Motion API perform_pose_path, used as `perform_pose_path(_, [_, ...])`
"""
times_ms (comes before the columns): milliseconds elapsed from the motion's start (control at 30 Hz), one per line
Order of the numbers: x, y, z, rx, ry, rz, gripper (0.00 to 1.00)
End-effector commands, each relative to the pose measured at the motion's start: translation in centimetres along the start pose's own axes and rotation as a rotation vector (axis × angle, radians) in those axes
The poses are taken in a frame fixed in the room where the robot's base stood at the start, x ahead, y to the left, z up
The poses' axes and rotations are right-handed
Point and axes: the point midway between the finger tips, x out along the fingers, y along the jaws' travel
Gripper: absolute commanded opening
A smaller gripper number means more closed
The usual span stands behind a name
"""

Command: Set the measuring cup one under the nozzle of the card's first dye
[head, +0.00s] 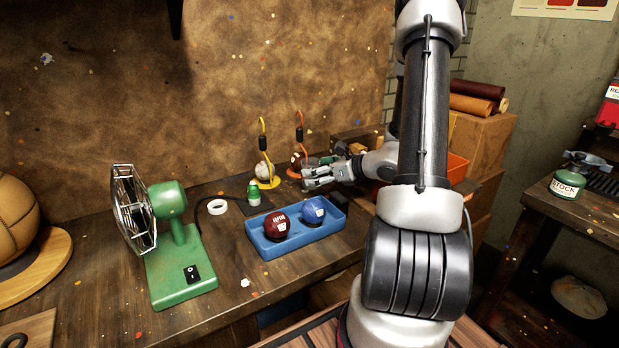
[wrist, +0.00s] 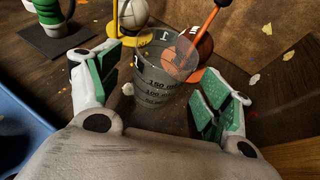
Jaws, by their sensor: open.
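The measuring cup (wrist: 160,88) is clear grey plastic with dark volume marks. It stands upright between the spread fingers of my gripper (wrist: 160,100) in the wrist view, with a gap on both sides. In the head view my gripper (head: 316,177) is at the back of the workbench, low beside the orange stand; the cup there is mostly hidden by the fingers. A chart with coloured swatches (head: 565,6) is cut off at the top right; I cannot read it. No dye nozzle can be made out.
Behind the cup, a yellow stand (head: 264,183) and an orange stand (head: 300,125) hold balls. A blue tray (head: 292,246) with a red and a blue ball lies in front. A green fan (head: 182,265) stands left. A green stock can (head: 567,184) sits on the right-hand bench.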

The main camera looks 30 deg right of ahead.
Motion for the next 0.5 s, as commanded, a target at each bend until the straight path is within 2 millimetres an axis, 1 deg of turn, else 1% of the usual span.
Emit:
perform_pose_path(33, [1.0, 0.1, -0.1, 0.000, 0.001, 0.004, 0.79])
perform_pose_path(100, [2.0, 0.1, -0.1, -0.002, 0.000, 0.003, 0.79])
perform_pose_path(200, [3.0, 0.1, -0.1, -0.002, 0.000, 0.003, 0.79])
perform_pose_path(300, [3.3, 0.1, -0.1, -0.002, 0.000, 0.001, 0.79])
perform_pose_path(467, [3.3, 0.1, -0.1, -0.002, 0.000, 0.001, 0.79])
perform_pose_path(500, [3.3, 0.1, -0.1, -0.002, 0.000, 0.001, 0.71])
